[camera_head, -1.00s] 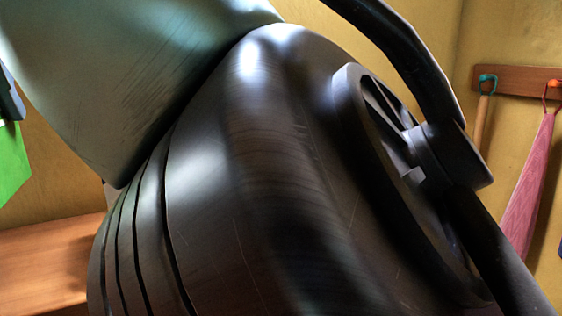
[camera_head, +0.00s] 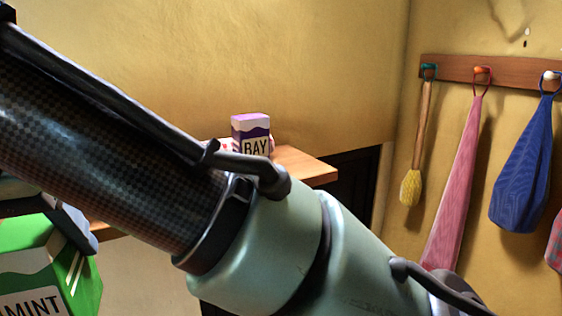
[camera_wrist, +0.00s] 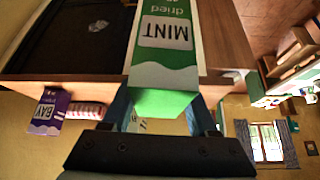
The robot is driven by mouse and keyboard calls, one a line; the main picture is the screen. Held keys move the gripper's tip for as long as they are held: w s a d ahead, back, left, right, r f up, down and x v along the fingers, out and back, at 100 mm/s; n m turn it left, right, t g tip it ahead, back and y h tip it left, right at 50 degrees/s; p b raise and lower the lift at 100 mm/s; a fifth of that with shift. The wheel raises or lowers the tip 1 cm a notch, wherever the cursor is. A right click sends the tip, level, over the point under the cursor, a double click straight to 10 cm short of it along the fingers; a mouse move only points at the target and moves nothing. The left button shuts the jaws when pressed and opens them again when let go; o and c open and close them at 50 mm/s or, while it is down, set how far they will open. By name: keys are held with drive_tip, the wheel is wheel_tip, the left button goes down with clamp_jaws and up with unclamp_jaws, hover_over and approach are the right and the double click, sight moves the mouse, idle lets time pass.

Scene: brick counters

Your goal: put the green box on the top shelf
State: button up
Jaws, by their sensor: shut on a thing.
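The green box (camera_head: 62,268), labelled MINT, is at the lower left of the head view, partly cut off by the frame edge. My gripper (camera_wrist: 163,112) is shut on it. In the wrist view the green box (camera_wrist: 165,78) is held between the two fingers, and its label reads upside down. In the head view a dark part of the gripper lies against the box's upper side. A wooden shelf top (camera_head: 312,168) shows behind my arm. I cannot tell which shelf level it is.
A purple and white BAY box (camera_head: 250,135) stands on that wooden top; it also shows in the wrist view (camera_wrist: 48,112). A wall rack at right holds a brush (camera_head: 412,185), a pink cloth (camera_head: 460,190) and a blue cloth (camera_head: 522,165). The wrist view shows a window (camera_wrist: 266,142).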

drive_tip(key=s+d+f+m+h, duration=0.15)
drive_tip(key=d+f, duration=0.55)
drive_tip(key=f, duration=0.9)
drive_tip(key=d+f+m, duration=0.2)
drive_tip(key=d+f, duration=0.5)
drive_tip(key=f, duration=0.9)
drive_tip(key=s+d+f+m+h, duration=0.1)
drive_tip(key=d+f, duration=0.6)
drive_tip(key=f, duration=0.8)
drive_tip(key=w+a+r, duration=0.5)
drive_tip(key=w+r, duration=0.2)
drive_tip(key=r, duration=0.2)
drive_tip(key=w+a+r, duration=0.6)
drive_tip(key=w+r, duration=0.1)
drive_tip(key=r, duration=0.2)
drive_tip(key=s+d+f, duration=0.6)
drive_tip(key=s+f, duration=0.1)
drive_tip(key=f, duration=0.2)
drive_tip(key=s+d+f, duration=0.5)
drive_tip(key=s+f, duration=0.2)
drive_tip(key=f, duration=0.3)
wheel_tip(320, 180, down, 14)
drive_tip(key=b, duration=1.4)
drive_tip(key=shift+d+r+t, duration=0.15)
drive_tip(key=shift+d+t, duration=0.05)
drive_tip(key=shift+t, duration=0.1)
